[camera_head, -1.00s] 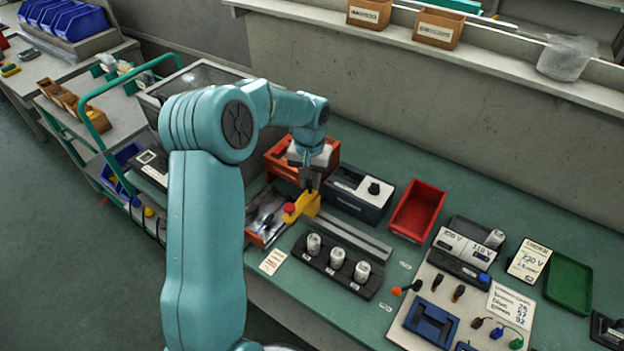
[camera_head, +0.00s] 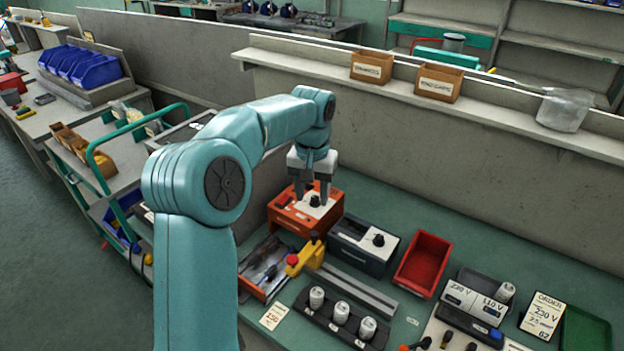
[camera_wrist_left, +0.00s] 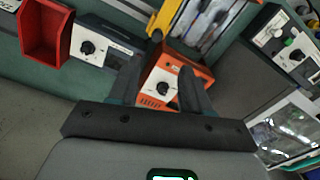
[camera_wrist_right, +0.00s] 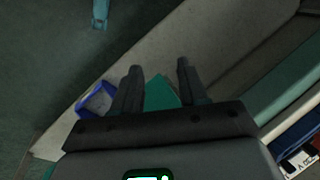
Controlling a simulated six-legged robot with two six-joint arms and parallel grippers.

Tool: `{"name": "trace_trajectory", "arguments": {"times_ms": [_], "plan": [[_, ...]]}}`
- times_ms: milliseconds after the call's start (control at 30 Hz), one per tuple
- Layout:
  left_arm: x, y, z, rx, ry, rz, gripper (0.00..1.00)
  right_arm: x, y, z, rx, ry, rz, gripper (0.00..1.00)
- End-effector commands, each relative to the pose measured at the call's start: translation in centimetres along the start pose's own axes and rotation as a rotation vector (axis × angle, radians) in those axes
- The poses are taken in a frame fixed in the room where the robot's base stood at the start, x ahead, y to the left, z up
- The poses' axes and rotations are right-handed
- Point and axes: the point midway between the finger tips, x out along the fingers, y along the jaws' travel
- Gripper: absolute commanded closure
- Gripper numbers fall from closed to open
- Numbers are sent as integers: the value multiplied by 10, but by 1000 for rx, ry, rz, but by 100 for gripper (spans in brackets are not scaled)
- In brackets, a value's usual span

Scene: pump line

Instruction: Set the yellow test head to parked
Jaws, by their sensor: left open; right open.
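The yellow test head (camera_head: 306,258), with a red button at its left end, sits at the left end of a grey rail (camera_head: 358,288). Part of it shows at the top of the left wrist view (camera_wrist_left: 164,20). My left gripper (camera_head: 314,196) is open and empty, pointing down over an orange box with a knob (camera_head: 287,212), behind the test head and apart from it. In the left wrist view the orange box (camera_wrist_left: 155,100) lies between the open fingers. My right gripper (camera_wrist_right: 155,85) is open and empty, away from the bench scene.
A dark box with a knob (camera_head: 352,249) and a red bin (camera_head: 424,264) stand right of the orange box. A holder with several white cylinders (camera_head: 334,331) stands in front of the rail. A tool tray (camera_head: 262,270) is left of the test head.

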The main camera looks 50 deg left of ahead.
Motion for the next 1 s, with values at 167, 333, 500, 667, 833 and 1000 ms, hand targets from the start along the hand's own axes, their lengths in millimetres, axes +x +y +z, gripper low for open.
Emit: {"name": "trace_trajectory", "arguments": {"times_ms": [167,333,500,667,833,1000], "plan": [[-31,0,-1,-1,2,0,52,-2,-1,0,0,0,0,57],[-41,-1,0,-1,1,0,52,-2,-1,0,0,0,0,57],[-41,-1,0,-1,1,0,52,-2,-1,0,0,0,0,57],[-41,-1,0,-1,1,0,52,-2,-1,0,0,0,0,57],[-41,-1,0,-1,0,0,52,-2,-1,0,0,0,0,57],[-41,-1,0,-1,0,0,52,-2,-1,0,0,0,0,57]]}}
